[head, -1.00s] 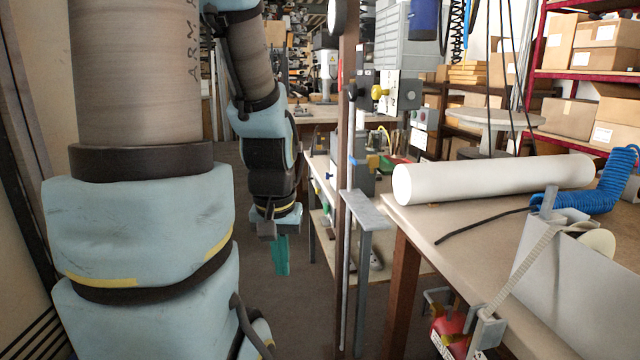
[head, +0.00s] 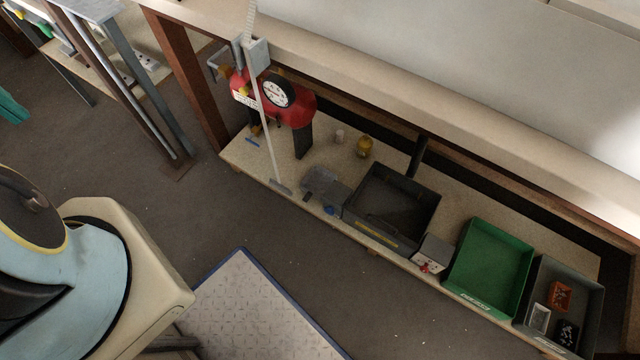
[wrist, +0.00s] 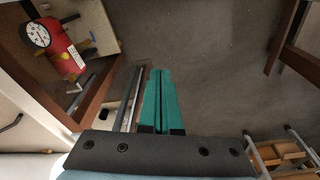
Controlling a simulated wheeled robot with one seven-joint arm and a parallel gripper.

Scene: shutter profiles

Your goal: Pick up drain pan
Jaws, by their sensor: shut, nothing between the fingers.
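A black open pan (head: 392,208) with a yellow label on its front stands on the low shelf under the workbench in the head view. I take it to be the drain pan; it looks empty. My gripper's teal fingers show in the wrist view (wrist: 160,102), closed together and empty, over bare floor. A teal piece of my gripper also shows at the left edge of the head view (head: 12,107), far from the pan. The pan does not show in the wrist view.
The shelf (head: 330,165) also bears a red device with a gauge (head: 290,100), a green bin (head: 488,268) and a grey bin (head: 590,285) with small boxes. The bench top (head: 330,60) hangs over it.

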